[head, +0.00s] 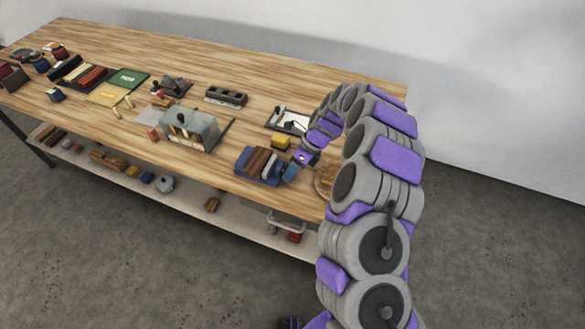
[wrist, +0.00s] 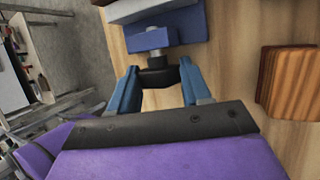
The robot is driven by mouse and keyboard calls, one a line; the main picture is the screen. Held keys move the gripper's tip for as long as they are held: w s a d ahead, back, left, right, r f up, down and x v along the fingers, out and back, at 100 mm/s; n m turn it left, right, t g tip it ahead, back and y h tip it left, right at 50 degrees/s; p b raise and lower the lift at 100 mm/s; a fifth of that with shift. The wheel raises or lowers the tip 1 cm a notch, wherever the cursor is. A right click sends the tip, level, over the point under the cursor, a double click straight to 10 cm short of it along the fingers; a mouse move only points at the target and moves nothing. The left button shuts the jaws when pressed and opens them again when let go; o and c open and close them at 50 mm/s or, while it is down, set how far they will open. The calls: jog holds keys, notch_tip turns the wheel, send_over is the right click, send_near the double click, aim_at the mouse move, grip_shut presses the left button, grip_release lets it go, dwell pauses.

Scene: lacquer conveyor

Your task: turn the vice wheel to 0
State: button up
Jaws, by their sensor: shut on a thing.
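The vice (head: 247,164), blue with brown and grey parts, stands at the front edge of the wooden table in the head view. Its blue end block (wrist: 150,40) shows at the top of the wrist view, with a short metal screw. The dark vice wheel (wrist: 157,77) sits on that screw. My gripper (wrist: 160,88) has its two blue fingers on either side of the wheel and is shut on it. In the head view my gripper (head: 290,172) is at the vice's right end, and the wheel is hidden there. I cannot read any number on the wheel.
A brown striped wooden block (wrist: 287,82) lies right of my gripper in the wrist view. A yellow block (head: 281,141) and a white tray (head: 283,121) are behind the vice. A lower shelf (head: 185,190) holds loose items.

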jog(key=shift+r+p, duration=0.2)
jog(key=shift+p, duration=0.1)
jog(key=t+p, duration=0.1)
jog(key=p, duration=0.2)
jog(key=shift+s+r+h, duration=0.15)
jog(key=shift+h, duration=0.15)
jog(key=t+p, duration=0.2)
jog(key=p, duration=0.2)
jog(key=shift+s+a+n+t+h, duration=0.1)
jog(key=shift+n+t+h, duration=0.2)
jog(key=shift+n+h, duration=0.1)
jog(key=t, duration=0.1)
jog(key=t+h+p, duration=0.1)
jog(key=t, duration=0.1)
jog(key=shift+s+a+f+n, duration=0.1)
jog(key=shift+s+f+n, duration=0.1)
jog(key=shift+f+n, duration=0.1)
jog(key=shift+s+f+t+b, duration=0.1)
jog(key=shift+t+b, duration=0.3)
jog(key=shift+t, duration=0.2)
jog(key=shift+t+h, duration=0.3)
jog(key=shift+n, duration=0.3)
